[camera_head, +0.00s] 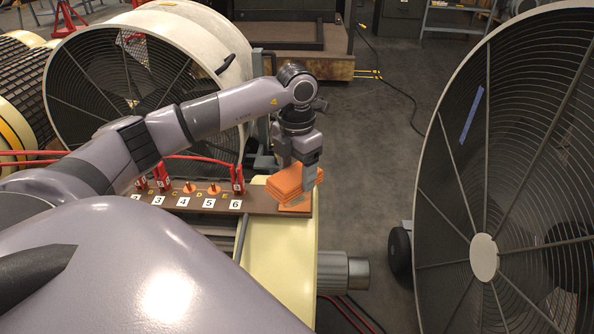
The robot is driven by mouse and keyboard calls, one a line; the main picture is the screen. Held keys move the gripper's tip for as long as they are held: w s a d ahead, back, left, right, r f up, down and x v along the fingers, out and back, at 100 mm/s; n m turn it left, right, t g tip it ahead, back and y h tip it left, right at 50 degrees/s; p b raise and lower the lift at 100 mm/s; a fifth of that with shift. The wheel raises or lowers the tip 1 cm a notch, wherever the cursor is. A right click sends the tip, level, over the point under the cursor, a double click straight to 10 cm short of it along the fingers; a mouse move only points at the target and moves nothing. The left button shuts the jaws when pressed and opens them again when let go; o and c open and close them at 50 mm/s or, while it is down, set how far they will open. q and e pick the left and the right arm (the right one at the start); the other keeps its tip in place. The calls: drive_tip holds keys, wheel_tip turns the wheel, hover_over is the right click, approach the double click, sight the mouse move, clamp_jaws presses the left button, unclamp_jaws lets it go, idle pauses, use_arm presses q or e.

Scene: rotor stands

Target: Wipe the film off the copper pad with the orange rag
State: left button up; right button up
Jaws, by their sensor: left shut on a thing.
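My left gripper (303,172) points down at the right end of a brown board (262,203) and is shut on a folded orange rag (285,186). The copper pad (296,208) shows as a flat orange-brown patch just below the rag, at the board's right end. The rag covers part of it, and I cannot tell whether they touch. Any film on the pad is too small or hidden to see. My right gripper is not in view.
Red clamps (238,179) with red cables and copper studs (214,189) stand along the board, above numbered labels. The board lies on a cream housing (290,262). Large caged fans (128,75) stand behind left and at right (470,200). Open floor lies between.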

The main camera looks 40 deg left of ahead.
use_arm(q)
drive_tip(key=b, duration=0.5)
hover_over(297, 207)
drive_tip(key=shift+s+d+f, duration=0.1)
drive_tip(key=shift+s+f, duration=0.05)
drive_tip(key=shift+f, duration=2.7)
drive_tip(key=shift+f+b, duration=0.35)
drive_tip(key=shift+f, duration=0.6)
